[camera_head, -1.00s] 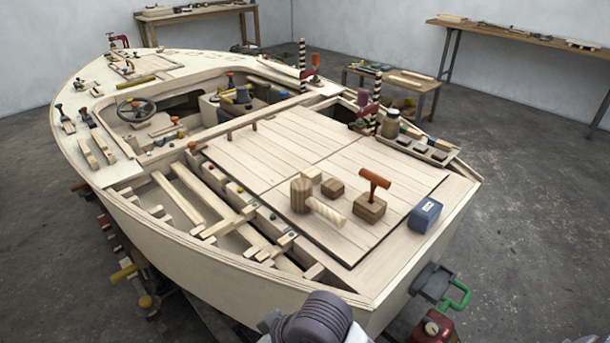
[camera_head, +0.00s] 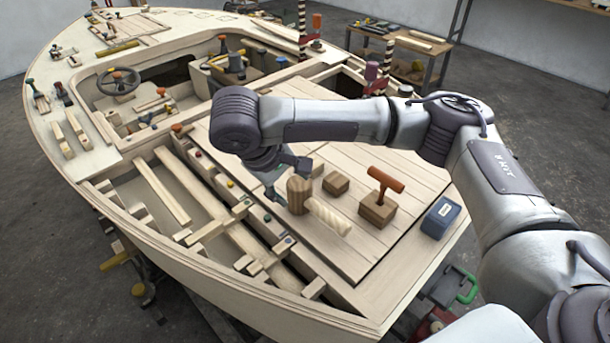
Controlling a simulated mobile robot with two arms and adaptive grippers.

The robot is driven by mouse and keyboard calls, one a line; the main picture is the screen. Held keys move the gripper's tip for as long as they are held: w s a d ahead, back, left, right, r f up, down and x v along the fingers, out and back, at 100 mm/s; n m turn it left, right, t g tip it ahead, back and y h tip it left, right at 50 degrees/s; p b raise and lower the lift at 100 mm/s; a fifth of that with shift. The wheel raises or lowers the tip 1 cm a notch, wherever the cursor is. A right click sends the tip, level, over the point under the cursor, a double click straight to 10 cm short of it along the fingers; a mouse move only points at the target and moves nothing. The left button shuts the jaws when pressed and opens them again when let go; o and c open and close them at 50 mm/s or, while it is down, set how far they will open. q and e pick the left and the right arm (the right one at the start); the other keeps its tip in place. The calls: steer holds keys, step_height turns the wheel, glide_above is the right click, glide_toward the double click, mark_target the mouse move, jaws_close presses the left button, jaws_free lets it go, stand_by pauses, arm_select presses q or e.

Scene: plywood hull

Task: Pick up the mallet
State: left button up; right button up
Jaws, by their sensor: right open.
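The wooden mallet (camera_head: 299,196) lies on the plank deck, with its upright brown cylindrical head at the left and its pale ridged handle (camera_head: 328,217) pointing to the lower right. My right gripper (camera_head: 279,190) is open and comes down just left of and behind the mallet's head. The jaws are partly hidden by my wrist and the head, so I cannot tell whether they touch it. My left gripper is not in view.
A wooden block with an orange T-shaped handle (camera_head: 384,183), a small brown block (camera_head: 335,183) and a blue box (camera_head: 440,216) stand right of the mallet. Open hull bays with slats (camera_head: 165,193) lie to the left. Deck planks in front are clear.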

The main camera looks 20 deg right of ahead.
steer(key=w+d, duration=0.1)
steer(key=b, duration=0.1)
glide_above(313, 205)
steer(key=a, duration=0.2)
steer(key=shift+h, duration=0.3)
step_height(313, 205, down, 6)
steer(key=shift+s+d, duration=0.1)
steer(key=shift+s, duration=0.05)
steer(key=x, duration=0.5)
steer(key=shift+s+f, duration=0.25)
steer(key=shift+f, duration=0.2)
steer(key=shift+r, duration=0.1)
jaws_close()
